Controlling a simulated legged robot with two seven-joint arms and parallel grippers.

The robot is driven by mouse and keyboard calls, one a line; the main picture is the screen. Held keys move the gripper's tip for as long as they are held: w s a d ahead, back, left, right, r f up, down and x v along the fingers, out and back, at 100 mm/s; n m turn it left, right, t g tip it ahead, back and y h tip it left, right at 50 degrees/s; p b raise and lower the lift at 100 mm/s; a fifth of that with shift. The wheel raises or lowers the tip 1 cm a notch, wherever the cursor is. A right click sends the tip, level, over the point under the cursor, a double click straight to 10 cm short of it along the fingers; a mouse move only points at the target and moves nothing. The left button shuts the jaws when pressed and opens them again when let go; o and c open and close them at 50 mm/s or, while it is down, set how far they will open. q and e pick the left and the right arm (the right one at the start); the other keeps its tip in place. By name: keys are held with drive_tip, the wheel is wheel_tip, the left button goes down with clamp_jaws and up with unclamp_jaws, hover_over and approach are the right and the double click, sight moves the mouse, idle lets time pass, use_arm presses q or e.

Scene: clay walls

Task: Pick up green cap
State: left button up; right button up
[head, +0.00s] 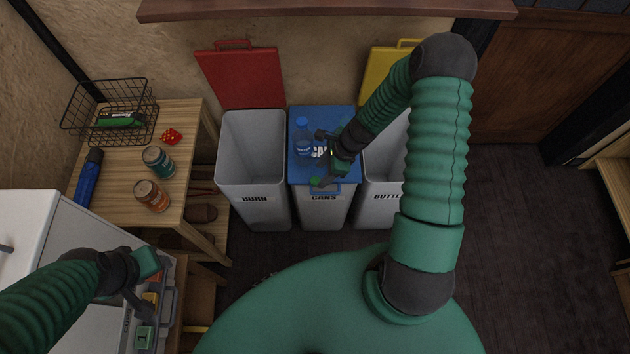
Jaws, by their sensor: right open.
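A small green cap (316,182) lies near the front edge of the blue lid (296,172) of the middle bin. My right gripper (320,158) is open over this lid, with its fingers spread toward the left. Its front finger is right beside the cap and partly covers it. I cannot tell whether they touch. A clear bottle with a blue cap (303,140) stands on the lid, just left of the gripper. A second, greenish bottle shape shows partly behind the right gripper. My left gripper (140,290) is at the lower left, above a small organizer; its jaw opening is unclear.
Grey bins stand left (252,165) and right of the middle one, with a raised red lid (243,78) and yellow lid (383,62). Dark floor is clear at right.

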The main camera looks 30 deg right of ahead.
sight(316, 180)
drive_tip(key=x, duration=0.4)
drive_tip(key=shift+b, duration=0.3)
drive_tip(key=shift+d, duration=0.1)
drive_tip(key=shift+c, duration=0.8)
clamp_jaws()
